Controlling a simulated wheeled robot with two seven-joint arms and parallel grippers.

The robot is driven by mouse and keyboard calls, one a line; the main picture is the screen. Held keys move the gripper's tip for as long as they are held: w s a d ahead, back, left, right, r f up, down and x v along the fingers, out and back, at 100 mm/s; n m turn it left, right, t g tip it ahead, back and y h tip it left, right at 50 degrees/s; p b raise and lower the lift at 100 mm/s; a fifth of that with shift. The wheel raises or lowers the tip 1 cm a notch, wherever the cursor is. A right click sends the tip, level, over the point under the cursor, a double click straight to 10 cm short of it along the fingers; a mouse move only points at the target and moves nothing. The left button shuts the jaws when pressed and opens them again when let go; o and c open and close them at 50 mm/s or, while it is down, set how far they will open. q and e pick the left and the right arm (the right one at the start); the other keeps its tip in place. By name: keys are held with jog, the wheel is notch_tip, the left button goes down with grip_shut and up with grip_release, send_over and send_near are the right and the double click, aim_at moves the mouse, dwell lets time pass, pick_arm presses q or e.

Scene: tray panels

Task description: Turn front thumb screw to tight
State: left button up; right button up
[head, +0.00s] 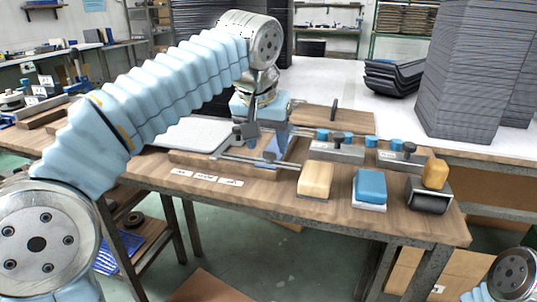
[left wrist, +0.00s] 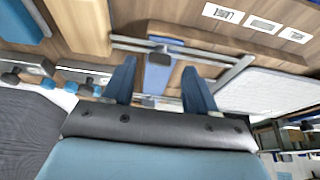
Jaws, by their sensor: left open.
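A clamp fixture with metal rails (head: 250,163) lies on the wooden bench, and a blue bar crosses it (left wrist: 158,72). A small dark thumb screw (head: 269,156) sits at its front rail; in the left wrist view a dark knob (left wrist: 160,48) shows on that rail. My left gripper (head: 262,142) is above the fixture, pointing down. In the left wrist view its two blue fingers (left wrist: 158,82) are apart, one on each side of the blue bar, with nothing held between them. Whether they touch the fixture I cannot tell. My right gripper is outside the view.
Paper labels (head: 205,177) lie along the bench's front edge. Tall stacks (head: 475,80) are farther back.

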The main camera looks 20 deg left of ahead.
aim_at(270, 157)
pick_arm(q)
jog(key=shift+x, duration=1.35)
jog(key=c, duration=1.1)
jog(key=shift+o, duration=0.2)
